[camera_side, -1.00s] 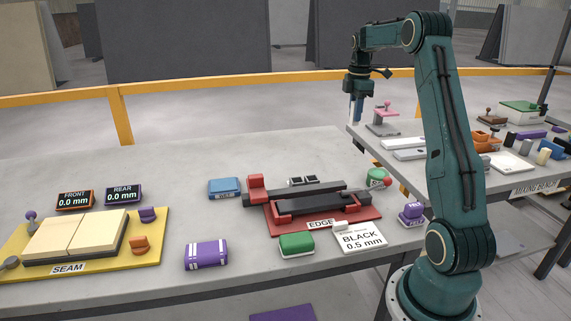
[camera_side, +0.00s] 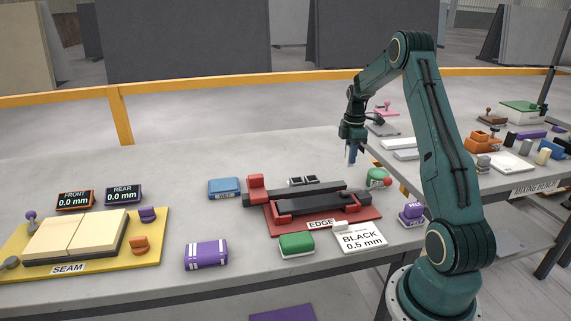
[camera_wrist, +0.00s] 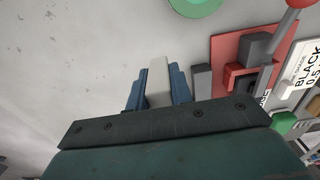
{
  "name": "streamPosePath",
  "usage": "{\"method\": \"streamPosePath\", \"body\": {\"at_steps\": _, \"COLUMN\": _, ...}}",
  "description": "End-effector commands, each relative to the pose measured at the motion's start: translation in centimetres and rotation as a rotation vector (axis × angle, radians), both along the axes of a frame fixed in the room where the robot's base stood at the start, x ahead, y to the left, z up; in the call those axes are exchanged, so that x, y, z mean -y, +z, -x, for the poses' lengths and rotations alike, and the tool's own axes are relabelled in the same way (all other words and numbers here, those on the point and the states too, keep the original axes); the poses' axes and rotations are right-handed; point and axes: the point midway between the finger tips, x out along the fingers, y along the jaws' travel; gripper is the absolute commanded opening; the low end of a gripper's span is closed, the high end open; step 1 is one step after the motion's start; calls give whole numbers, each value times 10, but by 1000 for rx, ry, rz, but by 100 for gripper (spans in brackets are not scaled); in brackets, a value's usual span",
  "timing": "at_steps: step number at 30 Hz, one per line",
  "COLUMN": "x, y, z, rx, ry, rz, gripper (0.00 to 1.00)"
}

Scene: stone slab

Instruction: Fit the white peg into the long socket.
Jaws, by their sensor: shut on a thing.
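The white peg (camera_wrist: 159,80) is a pale bar between the blue fingers of my gripper (camera_wrist: 157,88) in the wrist view. My gripper is shut on it. In the side view my gripper (camera_side: 352,153) points down, with a pale strip of the peg showing between the fingers. It is above the slab's right part, behind and right of the red EDGE fixture (camera_side: 350,224). That fixture carries long dark bars and a red channel. I cannot tell which part in view is the long socket.
A green round piece with a red knob (camera_side: 377,176) stands close to my gripper. A BLACK 0.5 mm card (camera_side: 360,239), a green block (camera_side: 297,245) and a purple block (camera_side: 206,255) lie in front. The yellow SEAM board (camera_side: 150,250) is at left. The slab's back middle is clear.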

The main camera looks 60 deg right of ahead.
Motion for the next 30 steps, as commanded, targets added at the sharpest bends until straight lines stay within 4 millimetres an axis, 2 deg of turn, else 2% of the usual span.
{"method": "streamPosePath", "body": {"at_steps": 11, "x": 0, "y": -12, "z": 0, "rx": 0, "ry": 0, "rz": 0, "gripper": 0}}
{"method": "streamPosePath", "body": {"at_steps": 21, "x": 0, "y": -44, "z": 0, "rx": -1, "ry": 0, "rz": -1, "gripper": 0}}
{"method": "streamPosePath", "body": {"at_steps": 30, "x": 0, "y": -47, "z": 0, "rx": 1, "ry": 0, "rz": 1, "gripper": 0}}
